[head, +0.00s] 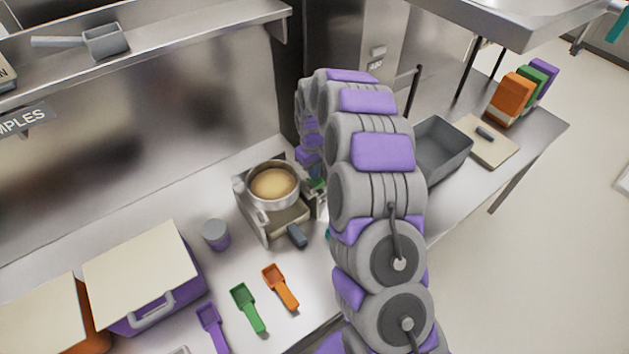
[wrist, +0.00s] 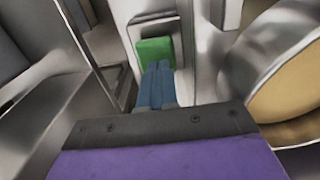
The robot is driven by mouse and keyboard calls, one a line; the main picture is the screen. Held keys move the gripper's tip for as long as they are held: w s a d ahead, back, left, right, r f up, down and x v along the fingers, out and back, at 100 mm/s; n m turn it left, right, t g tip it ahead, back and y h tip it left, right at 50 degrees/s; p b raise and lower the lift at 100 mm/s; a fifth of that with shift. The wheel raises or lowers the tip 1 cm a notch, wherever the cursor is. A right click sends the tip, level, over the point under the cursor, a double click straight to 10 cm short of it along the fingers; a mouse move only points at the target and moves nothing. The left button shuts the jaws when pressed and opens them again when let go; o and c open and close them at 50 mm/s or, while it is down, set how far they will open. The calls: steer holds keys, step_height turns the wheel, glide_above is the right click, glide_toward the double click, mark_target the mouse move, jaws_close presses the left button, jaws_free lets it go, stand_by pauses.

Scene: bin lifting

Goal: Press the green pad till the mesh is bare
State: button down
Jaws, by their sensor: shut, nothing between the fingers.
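The green pad (wrist: 153,48) is set in a pale upright housing in the wrist view. A sliver of green beside the machine (head: 318,185) shows in the head view, partly hidden by my arm. My gripper (wrist: 158,66) has its blue fingers shut and empty, with the tips overlapping the pad's lower part; I cannot tell whether they touch it. A round metal sieve pan (head: 273,200) sits on the machine, with tan powder (head: 274,182) covering its bottom. The mesh is hidden under the powder. The pan also shows at the right of the wrist view (wrist: 252,72).
Orange (head: 280,287), green (head: 247,307) and purple (head: 211,326) scoops lie in front. A small cup (head: 215,236) and lidded purple bin (head: 165,300) stand left. A grey tray (head: 445,147) stands right of my arm. A shelf (head: 200,40) overhangs the back left.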

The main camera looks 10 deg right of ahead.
steer(key=shift+d+f, duration=0.3)
steer(key=shift+f, duration=0.9)
steer(key=shift+a+r, duration=0.15)
steer(key=shift+r, duration=0.45)
steer(key=shift+f, duration=0.1)
steer(key=shift+p, duration=0.45)
